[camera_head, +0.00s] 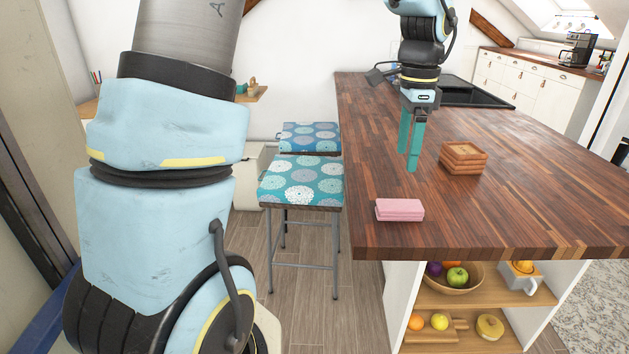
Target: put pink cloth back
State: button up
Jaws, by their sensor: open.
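A folded pink cloth (399,209) lies flat near the front left corner of the dark wooden counter (520,215). My gripper (408,158) points down over the counter, behind the cloth and a little to its right in the picture. Its two teal fingers are apart with nothing between them, so it is open and empty. The fingers do not touch the cloth. I cannot tell exactly how high the fingertips are above the counter.
A black cooktop (470,92) lies at the back. Two cushioned stools (302,181) stand left of the counter. Shelves below hold a fruit bowl (470,284). The counter's right side is clear.

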jog(key=s+a+f+n, duration=0.2)
jog(key=a+f+n, duration=0.2)
jog(key=a+n, duration=0.5)
jog(key=s+a+f+n+t, duration=0.1)
jog(key=a+f+n, duration=0.3)
jog(key=a+n, duration=0.5)
jog(key=s+a, duration=0.1)
jog(key=a, duration=1)
jog(key=shift+a+t, duration=0.3)
